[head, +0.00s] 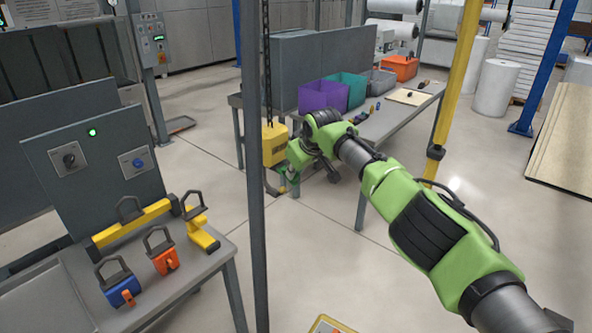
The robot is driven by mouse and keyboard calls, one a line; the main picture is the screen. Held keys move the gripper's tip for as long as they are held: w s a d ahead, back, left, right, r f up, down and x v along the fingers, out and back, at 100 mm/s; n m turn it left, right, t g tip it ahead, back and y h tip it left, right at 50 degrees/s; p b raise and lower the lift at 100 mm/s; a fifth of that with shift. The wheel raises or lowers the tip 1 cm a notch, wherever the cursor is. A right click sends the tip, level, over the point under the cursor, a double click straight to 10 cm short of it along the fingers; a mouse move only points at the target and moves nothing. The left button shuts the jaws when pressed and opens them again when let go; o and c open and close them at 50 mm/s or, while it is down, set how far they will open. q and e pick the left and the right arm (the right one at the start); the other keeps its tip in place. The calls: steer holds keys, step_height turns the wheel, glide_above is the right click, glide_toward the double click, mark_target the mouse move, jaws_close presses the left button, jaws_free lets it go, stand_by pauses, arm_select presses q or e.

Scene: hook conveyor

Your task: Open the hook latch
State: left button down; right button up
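A yellow hook block (275,146) hangs from a dark chain (267,70) in the middle of the head view. The dark hook (271,190) shows below it, partly behind the grey post. Its latch is too small and too covered to make out. My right arm comes in from the right, and its gripper (292,176) is at the right side of the hook, just below the block. Its fingers are small and partly hidden by the wrist, so I cannot tell whether they are open or touch the latch. My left gripper is out of view.
A grey post (256,240) stands in front of the hook's left side. A yellow post (455,90) rises behind my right arm. A table with bins (346,89) stands behind. A left table (190,268) holds yellow, orange and blue lifting fixtures. Open floor lies between.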

steer(key=shift+w+d, duration=0.1)
steer(key=shift+d, duration=0.2)
steer(key=shift+w+a+r, duration=0.1)
steer(key=shift+a+r, duration=0.05)
steer(key=shift+r, duration=0.45)
steer(key=shift+w+a+r, duration=0.1)
steer(key=shift+a+r, duration=0.05)
steer(key=shift+r, duration=0.45)
jaws_close()
